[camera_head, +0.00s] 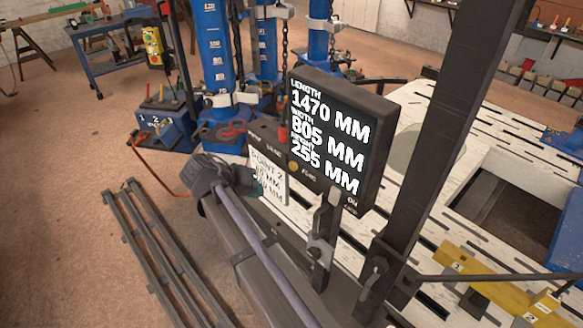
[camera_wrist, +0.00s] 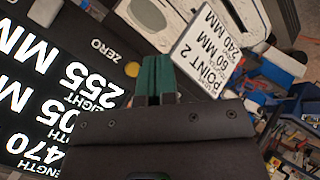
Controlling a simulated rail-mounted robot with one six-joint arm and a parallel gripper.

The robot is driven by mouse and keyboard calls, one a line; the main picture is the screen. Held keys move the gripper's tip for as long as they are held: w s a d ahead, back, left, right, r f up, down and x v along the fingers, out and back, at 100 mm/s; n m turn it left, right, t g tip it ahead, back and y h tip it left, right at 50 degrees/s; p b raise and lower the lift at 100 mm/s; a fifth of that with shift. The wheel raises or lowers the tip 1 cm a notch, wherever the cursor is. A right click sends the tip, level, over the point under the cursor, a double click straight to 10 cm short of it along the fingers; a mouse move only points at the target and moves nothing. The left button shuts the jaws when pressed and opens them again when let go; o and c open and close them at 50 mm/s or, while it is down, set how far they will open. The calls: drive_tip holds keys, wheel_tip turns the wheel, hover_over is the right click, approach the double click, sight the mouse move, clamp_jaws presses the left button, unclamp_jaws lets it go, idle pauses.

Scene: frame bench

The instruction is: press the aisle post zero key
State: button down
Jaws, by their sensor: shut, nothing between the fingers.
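The aisle post's black display (camera_head: 335,135) reads length 1470, width 805 and height 255 mm; the same display (camera_wrist: 45,95) shows rotated in the wrist view. A round yellow key (camera_wrist: 132,69) sits on its dark edge strip, with the word ZERO printed beside it. The yellow key also shows in the head view (camera_head: 293,166). My gripper (camera_wrist: 158,62) has its teal fingers together, empty, beside the yellow key in the picture. The gap between fingertips and key cannot be judged.
The white card (camera_head: 268,177) reading POINT 2 hangs close to my fingers; it also shows in the wrist view (camera_wrist: 209,52). A dark upright post (camera_head: 435,140) stands right of the display. Blue towers with chains (camera_head: 213,60) stand behind. Open floor (camera_head: 60,200) lies left.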

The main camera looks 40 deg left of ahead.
sight(293, 166)
drive_tip(key=w, duration=0.9)
drive_tip(key=shift+d, duration=0.45)
idle(1.6)
drive_tip(key=shift+w, duration=0.35)
drive_tip(key=shift+w+d, duration=0.1)
drive_tip(key=shift+w, duration=0.4)
idle(0.7)
drive_tip(key=shift+s, duration=0.9)
